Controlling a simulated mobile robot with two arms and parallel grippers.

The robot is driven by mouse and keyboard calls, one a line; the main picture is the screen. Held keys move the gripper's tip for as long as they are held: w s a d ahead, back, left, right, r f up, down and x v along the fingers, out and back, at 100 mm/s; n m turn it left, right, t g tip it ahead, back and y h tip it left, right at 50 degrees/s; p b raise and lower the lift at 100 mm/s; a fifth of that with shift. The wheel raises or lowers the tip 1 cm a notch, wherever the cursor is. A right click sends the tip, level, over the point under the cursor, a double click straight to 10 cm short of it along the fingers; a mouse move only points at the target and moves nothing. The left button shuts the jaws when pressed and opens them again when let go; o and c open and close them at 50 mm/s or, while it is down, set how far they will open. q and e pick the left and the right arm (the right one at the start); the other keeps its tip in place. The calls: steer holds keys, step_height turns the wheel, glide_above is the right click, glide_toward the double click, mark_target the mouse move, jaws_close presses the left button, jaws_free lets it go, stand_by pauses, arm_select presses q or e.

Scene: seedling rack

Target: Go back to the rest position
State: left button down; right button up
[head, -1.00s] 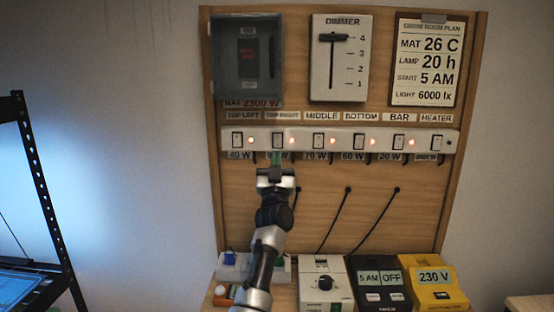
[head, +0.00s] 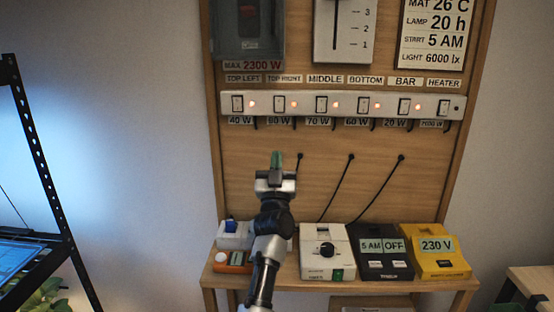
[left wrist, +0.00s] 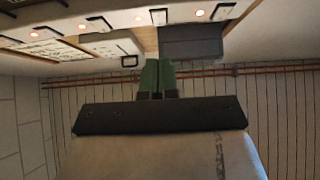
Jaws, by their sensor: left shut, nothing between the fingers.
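My left gripper (head: 277,161) is in front of the wooden board, below the switch strip (head: 345,107), with clear space between its tip and the strip in the head view. Its green fingers are shut together and hold nothing. My right gripper is in neither view.
Several switch lamps glow; the one under HEATER is dark. Below stand a white dial box (head: 325,254), a black timer (head: 384,252) and a yellow 230 V unit (head: 437,252) on a wooden shelf (head: 420,283). A black rack (head: 42,165) stands at left.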

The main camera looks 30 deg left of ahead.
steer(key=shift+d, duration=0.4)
